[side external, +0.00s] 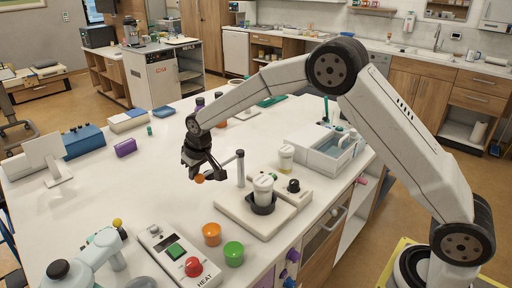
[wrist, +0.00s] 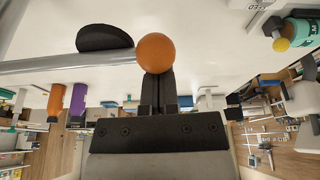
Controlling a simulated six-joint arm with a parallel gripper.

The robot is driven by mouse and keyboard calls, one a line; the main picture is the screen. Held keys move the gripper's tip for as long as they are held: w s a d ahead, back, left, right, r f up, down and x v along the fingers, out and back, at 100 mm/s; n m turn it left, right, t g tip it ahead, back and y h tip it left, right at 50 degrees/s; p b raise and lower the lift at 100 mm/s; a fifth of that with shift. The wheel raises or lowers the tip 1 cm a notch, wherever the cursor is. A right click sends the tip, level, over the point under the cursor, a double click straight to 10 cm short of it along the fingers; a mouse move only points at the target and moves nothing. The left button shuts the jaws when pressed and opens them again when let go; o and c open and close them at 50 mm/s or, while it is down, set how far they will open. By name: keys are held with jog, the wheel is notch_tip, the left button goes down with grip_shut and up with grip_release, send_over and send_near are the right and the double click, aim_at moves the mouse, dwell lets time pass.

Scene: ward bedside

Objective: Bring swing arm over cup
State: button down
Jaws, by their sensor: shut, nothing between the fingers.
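The swing arm is a grey rod (side external: 222,161) running out from an upright post (side external: 240,168), with an orange ball (side external: 199,178) at its free end. It points left, away from the cup (side external: 264,184). The white lidded cup stands upright in a black ring on a pale base, right of the post. My gripper (side external: 205,170) is at the ball end of the rod. In the wrist view its fingers (wrist: 158,90) are shut together with nothing between them. The ball (wrist: 155,53) is just beyond the fingertips; I cannot tell whether they touch. The rod (wrist: 70,65) extends left from the ball.
A black-knobbed box (side external: 293,190) is right of the cup. A blue-grey bin (side external: 325,160) stands behind.

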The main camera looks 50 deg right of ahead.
aim_at(201, 177)
jog(key=shift+s+n+y, duration=0.3)
jog(key=shift+s+n, duration=0.7)
jog(key=shift+s, duration=0.55)
jog(key=s+d+n+g+y, duration=0.2)
jog(key=s+d+n, duration=0.8)
jog(key=s, duration=0.3)
jog(key=shift+s+d+n+g, duration=0.3)
jog(key=shift+s+d+n, duration=0.1)
jog(key=shift+n, duration=0.3)
jog(key=shift+f, duration=0.1)
jog(key=shift+a, duration=0.15)
jog(key=a, duration=0.4)
jog(key=v, duration=0.9)
jog(key=shift+w+d, duration=0.45)
jog(key=shift+w, duration=0.05)
